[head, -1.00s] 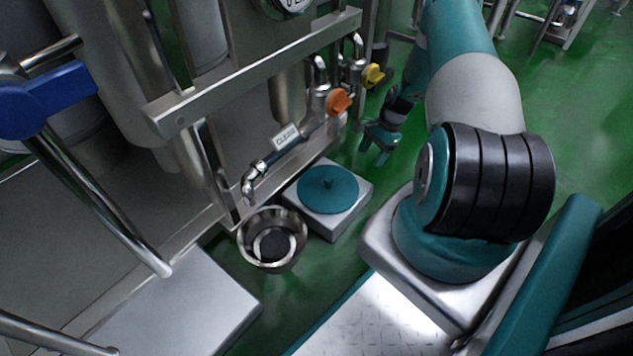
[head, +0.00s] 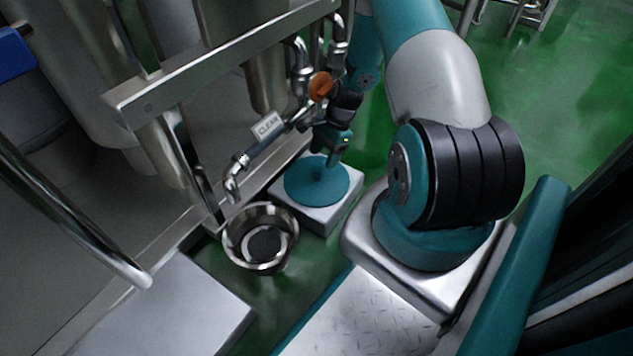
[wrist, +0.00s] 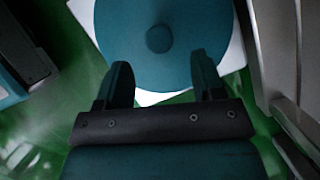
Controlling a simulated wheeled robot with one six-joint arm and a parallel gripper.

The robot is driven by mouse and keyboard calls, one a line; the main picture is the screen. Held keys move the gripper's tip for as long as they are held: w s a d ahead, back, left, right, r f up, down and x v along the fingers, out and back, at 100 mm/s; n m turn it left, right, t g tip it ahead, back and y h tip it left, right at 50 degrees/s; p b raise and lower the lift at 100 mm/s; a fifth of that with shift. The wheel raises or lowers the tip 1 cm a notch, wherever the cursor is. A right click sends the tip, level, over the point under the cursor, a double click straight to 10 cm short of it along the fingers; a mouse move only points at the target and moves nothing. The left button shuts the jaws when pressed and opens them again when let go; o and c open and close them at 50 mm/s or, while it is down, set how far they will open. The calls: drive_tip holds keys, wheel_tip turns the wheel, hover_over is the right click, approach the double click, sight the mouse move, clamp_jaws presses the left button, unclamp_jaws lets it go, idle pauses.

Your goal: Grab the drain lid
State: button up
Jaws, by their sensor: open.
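The drain lid (head: 305,186) is a round teal disc with a small knob at its centre. It lies on a pale square block. In the wrist view the lid (wrist: 125,40) fills the upper middle, with its round knob (wrist: 159,38) ahead of the fingertips. My gripper (head: 333,160) is just above the lid's far right edge, apart from the knob. In the wrist view my gripper (wrist: 161,75) is open and empty, its two fingers spread to either side of the knob's line.
A round metal drain cup (head: 261,238) stands left of the block (head: 318,215), open at the top. A metal frame stands at left.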

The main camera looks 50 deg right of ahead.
sight(317, 168)
drive_tip(key=b+x, duration=0.3)
drive_tip(key=x, duration=0.2)
drive_tip(key=shift+w+a+f+b, duration=0.1)
drive_tip(key=shift+a+b, duration=0.2)
drive_tip(key=shift+b, duration=0.05)
clamp_jaws()
